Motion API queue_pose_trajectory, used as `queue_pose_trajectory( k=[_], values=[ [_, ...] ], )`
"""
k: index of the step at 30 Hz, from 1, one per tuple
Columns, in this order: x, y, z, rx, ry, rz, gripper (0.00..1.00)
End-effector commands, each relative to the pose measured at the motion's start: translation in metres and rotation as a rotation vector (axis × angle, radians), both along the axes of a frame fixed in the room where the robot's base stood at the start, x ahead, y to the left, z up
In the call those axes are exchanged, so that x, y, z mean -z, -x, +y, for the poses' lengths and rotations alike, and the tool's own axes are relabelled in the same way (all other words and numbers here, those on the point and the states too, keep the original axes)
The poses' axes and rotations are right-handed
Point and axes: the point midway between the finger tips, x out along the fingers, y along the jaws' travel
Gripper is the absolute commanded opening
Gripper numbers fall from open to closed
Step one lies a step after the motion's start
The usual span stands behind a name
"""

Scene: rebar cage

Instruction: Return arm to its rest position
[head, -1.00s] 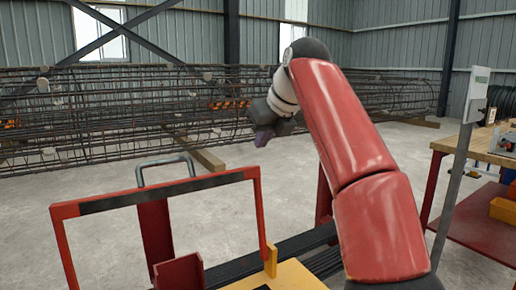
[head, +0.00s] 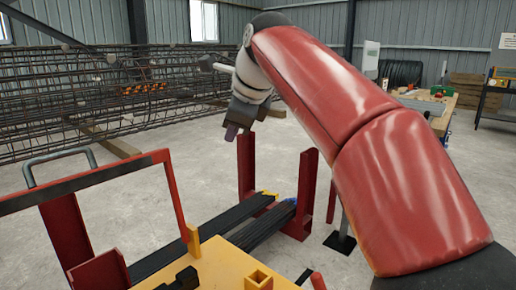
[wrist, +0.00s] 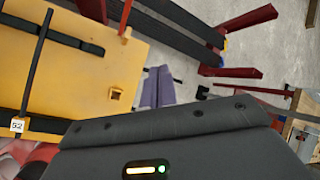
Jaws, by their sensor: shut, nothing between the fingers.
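My gripper (head: 232,132) hangs from my red arm, pointing down, in the upper middle of the head view. Its purplish fingers are closed together and hold nothing. They also show in the wrist view (wrist: 158,86), beside the yellow deck (wrist: 110,75) and above the floor. My arm is bent, with its elbow high and its forearm reaching forward. The fingers touch nothing that I can see.
The rebar cage (head: 90,90) lies across the back left. A red frame (head: 100,178) stands at the left of the yellow deck (head: 235,272). Dark bars (head: 215,230) and red posts (head: 246,165) lie ahead. A workbench (head: 432,108) stands at right. Bare floor lies between.

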Motion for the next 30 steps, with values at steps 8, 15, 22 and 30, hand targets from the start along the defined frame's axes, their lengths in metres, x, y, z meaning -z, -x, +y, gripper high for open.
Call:
queue_pose_trajectory(
  k=[8,15,22,30],
  values=[
    [0.054,0.060,-0.088,-0.354,0.352,-0.147,0.00],
    [0.126,0.128,-0.148,-0.705,0.658,-0.223,0.00],
    [0.210,0.198,-0.189,-1.061,0.914,-0.251,0.00],
    [0.271,0.243,-0.208,-1.316,1.061,-0.255,0.00]
  ],
)
